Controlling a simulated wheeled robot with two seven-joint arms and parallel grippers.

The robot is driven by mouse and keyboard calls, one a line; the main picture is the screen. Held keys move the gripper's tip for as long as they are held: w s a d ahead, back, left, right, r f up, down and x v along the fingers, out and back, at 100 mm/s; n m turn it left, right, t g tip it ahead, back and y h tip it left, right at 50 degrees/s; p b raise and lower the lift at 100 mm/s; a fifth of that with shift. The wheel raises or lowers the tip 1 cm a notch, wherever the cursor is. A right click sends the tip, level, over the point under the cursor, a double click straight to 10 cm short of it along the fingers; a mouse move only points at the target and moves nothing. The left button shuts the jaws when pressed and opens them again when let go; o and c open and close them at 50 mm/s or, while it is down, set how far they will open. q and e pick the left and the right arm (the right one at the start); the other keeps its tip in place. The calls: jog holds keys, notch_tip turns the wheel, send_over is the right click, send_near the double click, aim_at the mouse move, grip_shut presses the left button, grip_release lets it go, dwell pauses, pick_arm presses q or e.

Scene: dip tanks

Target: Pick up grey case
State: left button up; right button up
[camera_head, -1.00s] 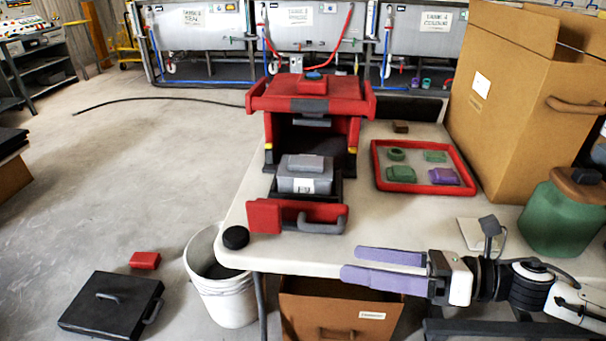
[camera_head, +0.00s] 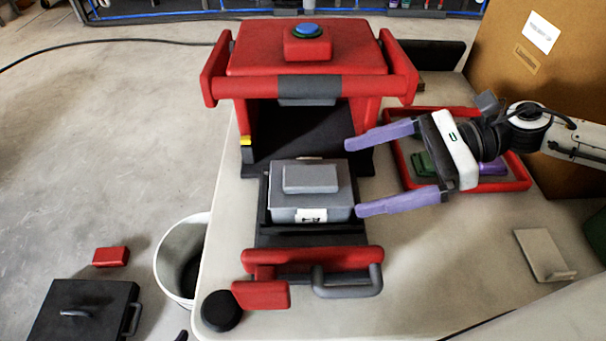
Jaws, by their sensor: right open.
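The grey case (camera_head: 311,191) is a small box with a raised lid block and a white label on its front. It sits in the pulled-out drawer (camera_head: 283,240) of the red machine (camera_head: 309,52). My right gripper (camera_head: 350,178) comes in from the right with its two purple fingers spread. Its fingertips are close to the right side of the case, one near the back corner and one near the front corner. The jaws are empty. I cannot tell whether a finger touches the case. My left gripper is not in view.
A red tray (camera_head: 517,183) with green and purple pieces lies under my right arm. A cardboard box (camera_head: 530,95) stands behind it. A black puck (camera_head: 221,311) is on the table edge, and a white bucket (camera_head: 172,262) is below. The table's front right is mostly clear.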

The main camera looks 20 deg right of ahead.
aim_at(321, 186)
jog(key=shift+s+x, duration=0.2)
jog(key=shift+x, duration=1)
jog(key=shift+p+x, duration=0.7)
jog(key=shift+x, duration=2.35)
jog(key=shift+r, duration=0.1)
jog(key=c, duration=1)
jog(key=shift+c, duration=0.6)
jog(key=shift+r, duration=0.15)
